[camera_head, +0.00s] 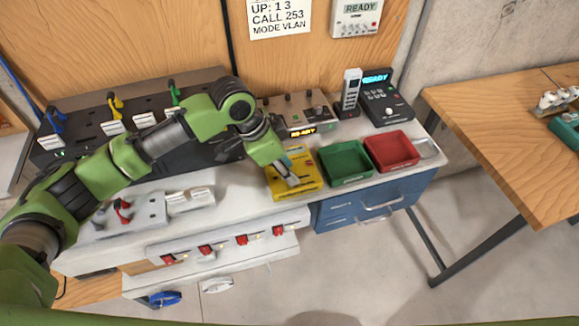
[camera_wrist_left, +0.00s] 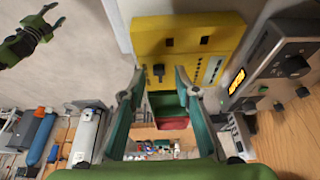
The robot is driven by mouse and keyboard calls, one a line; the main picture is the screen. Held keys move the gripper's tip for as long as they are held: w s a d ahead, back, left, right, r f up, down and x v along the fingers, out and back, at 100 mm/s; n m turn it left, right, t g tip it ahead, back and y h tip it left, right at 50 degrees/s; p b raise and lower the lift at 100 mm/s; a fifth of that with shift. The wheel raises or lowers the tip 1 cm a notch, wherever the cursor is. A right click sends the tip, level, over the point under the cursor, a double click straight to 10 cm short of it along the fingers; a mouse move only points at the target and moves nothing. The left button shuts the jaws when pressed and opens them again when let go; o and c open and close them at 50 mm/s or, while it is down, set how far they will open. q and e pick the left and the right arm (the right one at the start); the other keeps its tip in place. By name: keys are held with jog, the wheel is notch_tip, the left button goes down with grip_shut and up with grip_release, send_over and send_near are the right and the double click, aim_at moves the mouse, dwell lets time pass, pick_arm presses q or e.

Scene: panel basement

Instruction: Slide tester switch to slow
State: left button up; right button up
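The yellow tester (camera_head: 312,178) lies on the workbench, left of the green tray. In the left wrist view the yellow tester (camera_wrist_left: 190,28) shows two dark square openings, rows of small marks and a small dark switch knob (camera_wrist_left: 158,70) near its edge. My left gripper (camera_head: 290,182) is over the tester. In the left wrist view its fingers (camera_wrist_left: 158,80) are spread, one on each side of the knob, with visible gaps. I cannot tell the switch's setting. My right gripper (camera_wrist_left: 52,20) shows only in the left wrist view, spread and empty, away from the tester.
A green tray (camera_head: 345,177) and a red tray (camera_head: 391,166) stand right of the tester. Behind it is a grey device (camera_head: 300,112) with knobs and a lit display. A handset (camera_head: 350,90) stands further right. A black panel with coloured levers (camera_head: 115,105) fills the back left.

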aim_at(310, 175)
pick_arm(q)
jog(key=shift+d+f, duration=0.15)
jog(key=shift+f, duration=0.2)
jog(key=shift+d+f, duration=0.1)
jog(key=shift+f, duration=0.2)
grip_shut()
jog(key=shift+w+d, duration=0.15)
jog(key=shift+d, duration=0.2)
jog(key=d, duration=0.1)
jog(key=w+d, duration=0.1)
jog(key=d, duration=0.1)
pick_arm(e)
jog(key=shift+s+d+r, duration=0.15)
jog(key=shift+s, duration=0.3)
jog(key=shift+s+d+r, duration=0.1)
jog(key=shift+s, duration=0.3)
